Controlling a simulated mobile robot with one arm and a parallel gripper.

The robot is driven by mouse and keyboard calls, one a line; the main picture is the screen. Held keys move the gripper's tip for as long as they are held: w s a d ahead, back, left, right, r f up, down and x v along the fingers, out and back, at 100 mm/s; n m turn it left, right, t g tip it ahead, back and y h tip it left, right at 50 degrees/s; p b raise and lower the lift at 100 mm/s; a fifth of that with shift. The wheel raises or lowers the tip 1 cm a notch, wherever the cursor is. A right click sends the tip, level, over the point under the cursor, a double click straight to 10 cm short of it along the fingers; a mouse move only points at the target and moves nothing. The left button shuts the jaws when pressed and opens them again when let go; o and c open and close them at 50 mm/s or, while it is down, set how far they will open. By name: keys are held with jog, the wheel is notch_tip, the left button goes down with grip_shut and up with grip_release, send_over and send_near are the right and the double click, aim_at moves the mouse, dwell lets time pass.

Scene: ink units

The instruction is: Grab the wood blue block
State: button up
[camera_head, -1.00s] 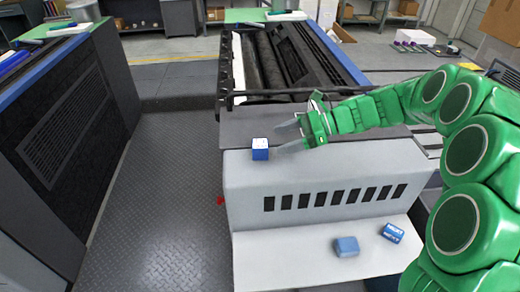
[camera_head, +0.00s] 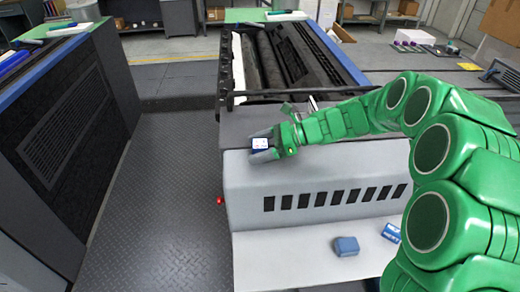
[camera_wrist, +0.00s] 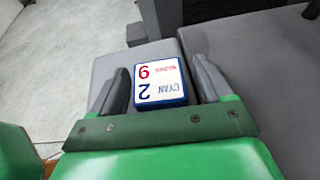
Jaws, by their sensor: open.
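A small blue block (camera_head: 260,143) with a white printed top sits on the flat top of the grey machine, near its left edge. In the wrist view the block (camera_wrist: 160,84) shows a white label with "CYAN", a blue 2 and a red digit. My gripper (camera_head: 263,146) is open, with one finger on each side of the block. In the wrist view the gripper (camera_wrist: 159,74) has the block between its fingers, with a visible gap to the left finger; the right finger is very close. The block's lower sides are mostly hidden.
A plain blue block (camera_head: 346,246) and a blue labelled box (camera_head: 391,231) lie on the pale lower shelf (camera_head: 275,262). Black rollers (camera_head: 285,62) sit behind the grey machine. A dark patterned floor (camera_head: 165,205) is open to the left.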

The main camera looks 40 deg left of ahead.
aim_at(259, 144)
jog(key=c, duration=1)
jog(key=shift+c, duration=0.2)
notch_tip(259, 144, up, 4)
jog(key=shift+d+f, duration=0.1)
jog(key=shift+f, duration=0.15)
jog(key=s+d+r, duration=0.8)
jog(key=d+r, duration=0.1)
jog(key=d, duration=0.1)
jog(key=shift+s+d+r, duration=0.2)
jog(key=shift+s+d, duration=0.1)
jog(key=shift+d, duration=0.1)
